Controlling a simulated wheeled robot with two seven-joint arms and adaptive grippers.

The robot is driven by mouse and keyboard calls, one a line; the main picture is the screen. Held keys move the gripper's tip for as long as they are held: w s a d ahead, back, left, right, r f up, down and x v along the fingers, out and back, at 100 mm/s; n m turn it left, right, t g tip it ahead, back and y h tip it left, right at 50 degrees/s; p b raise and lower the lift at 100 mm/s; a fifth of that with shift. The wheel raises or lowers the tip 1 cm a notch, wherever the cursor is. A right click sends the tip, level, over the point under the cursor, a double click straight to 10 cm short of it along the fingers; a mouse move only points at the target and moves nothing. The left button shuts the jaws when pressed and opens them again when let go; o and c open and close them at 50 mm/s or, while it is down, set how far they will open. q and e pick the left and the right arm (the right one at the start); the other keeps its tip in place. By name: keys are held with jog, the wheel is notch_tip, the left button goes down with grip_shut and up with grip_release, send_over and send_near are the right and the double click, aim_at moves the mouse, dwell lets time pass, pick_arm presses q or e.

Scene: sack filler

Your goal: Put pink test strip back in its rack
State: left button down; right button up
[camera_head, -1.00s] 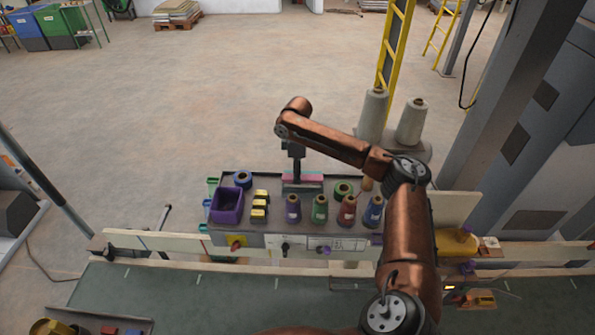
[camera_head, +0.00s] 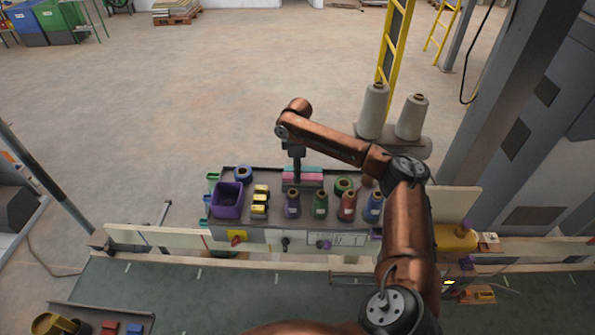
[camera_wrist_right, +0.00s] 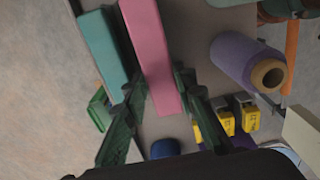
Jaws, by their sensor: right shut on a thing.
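The pink test strip (camera_head: 303,178) is a long pink block on the tray at the back of the bench. My right gripper (camera_head: 297,180) points down at it, shut on it. In the right wrist view the pink strip (camera_wrist_right: 150,50) lies between the two dark fingers (camera_wrist_right: 160,98). A teal strip (camera_wrist_right: 103,48) lies right beside it, roughly parallel; in the head view it shows just behind (camera_head: 312,169). A grey block, perhaps the rack, shows just below the strips, partly hidden; I cannot tell whether the pink strip is seated. My left gripper is not in view.
The tray holds a purple bin (camera_head: 227,200), yellow blocks (camera_head: 260,199), a blue roll (camera_head: 243,173) and several thread cones, including a purple one (camera_head: 292,205) close in front of the gripper. Two large pale cones (camera_head: 374,110) stand behind right.

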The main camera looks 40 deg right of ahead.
jog(key=shift+f, duration=1.15)
jog(key=o, duration=1.2)
jog(key=shift+o, duration=0.2)
jog(key=shift+r, duration=0.25)
notch_tip(320, 180, up, 12)
jog(key=shift+f, duration=0.2)
jog(key=shift+f, duration=0.15)
